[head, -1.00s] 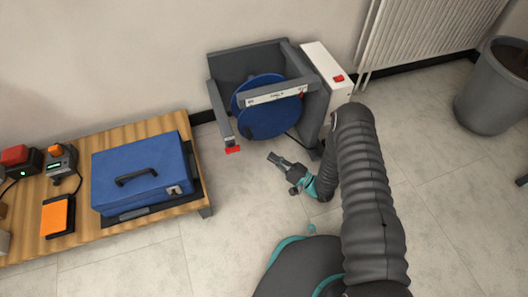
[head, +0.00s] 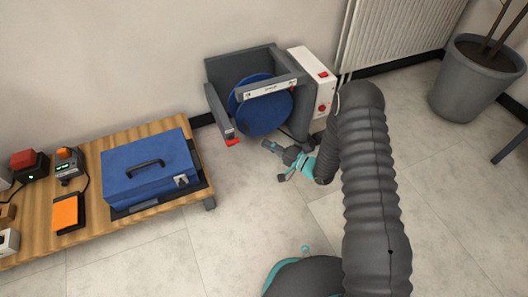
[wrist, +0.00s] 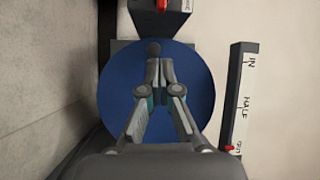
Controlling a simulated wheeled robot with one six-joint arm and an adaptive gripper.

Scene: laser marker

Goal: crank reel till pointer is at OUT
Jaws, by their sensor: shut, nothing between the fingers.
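The blue reel (head: 262,112) sits upright in a dark grey frame on the floor; it fills the middle of the wrist view (wrist: 198,100). A scale bar (wrist: 240,95) marked IN, HALF and OUT stands to its right there, with a red pointer (wrist: 230,149) at the OUT end. A dark round knob (wrist: 154,47), apparently the crank handle, shows just beyond my fingertips. My gripper (head: 270,146) is shut and empty in front of the reel, and in the wrist view (wrist: 157,72) it covers the reel's middle. I cannot tell whether the fingers touch the knob.
A white box (head: 313,65) with a red switch adjoins the frame's right side. A red-ended grey post (head: 220,115) stands at the frame's left. A low wooden table (head: 110,235) with a blue case (head: 150,170) is at left. Floor between is clear.

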